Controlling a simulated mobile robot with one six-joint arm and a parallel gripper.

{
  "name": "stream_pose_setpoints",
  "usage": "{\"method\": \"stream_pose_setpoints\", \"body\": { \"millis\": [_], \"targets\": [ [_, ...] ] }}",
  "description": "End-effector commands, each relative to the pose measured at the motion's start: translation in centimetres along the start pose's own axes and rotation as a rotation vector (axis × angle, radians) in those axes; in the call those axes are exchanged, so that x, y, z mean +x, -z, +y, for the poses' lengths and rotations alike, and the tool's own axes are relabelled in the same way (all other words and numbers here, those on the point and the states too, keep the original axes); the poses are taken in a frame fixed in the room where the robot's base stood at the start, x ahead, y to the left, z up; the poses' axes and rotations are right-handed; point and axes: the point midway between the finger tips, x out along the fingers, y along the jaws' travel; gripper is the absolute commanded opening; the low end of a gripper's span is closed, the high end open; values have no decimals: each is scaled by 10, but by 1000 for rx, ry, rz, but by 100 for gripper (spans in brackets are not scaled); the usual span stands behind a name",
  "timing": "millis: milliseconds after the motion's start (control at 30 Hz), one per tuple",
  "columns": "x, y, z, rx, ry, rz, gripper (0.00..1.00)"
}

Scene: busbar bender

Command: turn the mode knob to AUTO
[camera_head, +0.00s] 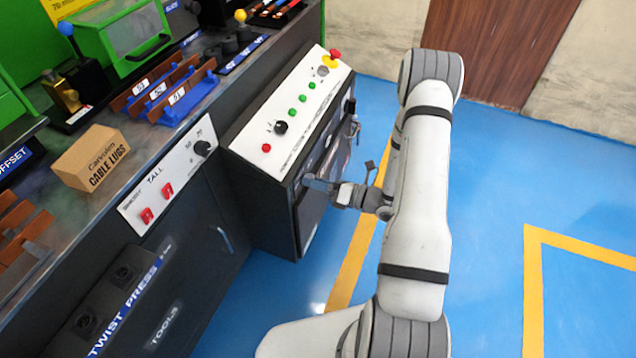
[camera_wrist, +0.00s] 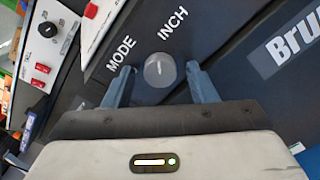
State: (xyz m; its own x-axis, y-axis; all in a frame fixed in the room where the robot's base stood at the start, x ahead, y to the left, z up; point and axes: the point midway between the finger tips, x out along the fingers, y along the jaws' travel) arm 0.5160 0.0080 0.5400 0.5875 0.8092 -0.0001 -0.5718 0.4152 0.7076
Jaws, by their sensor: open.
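The mode knob (camera_wrist: 159,70) is a round grey knob with a pale pointer mark, on a dark panel in the wrist view. The word MODE is printed to its left and INCH above it; I see no AUTO label. My gripper (camera_wrist: 161,76) is open, with one finger on each side of the knob and a visible gap to it on both sides. How deep the fingertips reach along the knob I cannot tell. In the head view my gripper (camera_head: 314,183) is at the dark front of the control console (camera_head: 270,215); the knob cannot be made out there.
The console's white sloped top (camera_head: 290,115) carries green and red buttons, a black knob (camera_head: 281,127) and a red emergency stop (camera_head: 335,54). A bench with a cardboard box (camera_head: 90,157) stands to the left. Blue floor (camera_head: 500,200) is open to the right.

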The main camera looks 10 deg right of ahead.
Motion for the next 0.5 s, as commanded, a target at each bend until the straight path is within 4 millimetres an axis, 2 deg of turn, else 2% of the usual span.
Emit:
{"method": "stream_pose_setpoints", "body": {
  "millis": [233, 500],
  "targets": [
    [1, 0, 0, -1, 0, 0, 52],
    [0, 0, 0, -1, 1, 0, 30]
  ]
}}
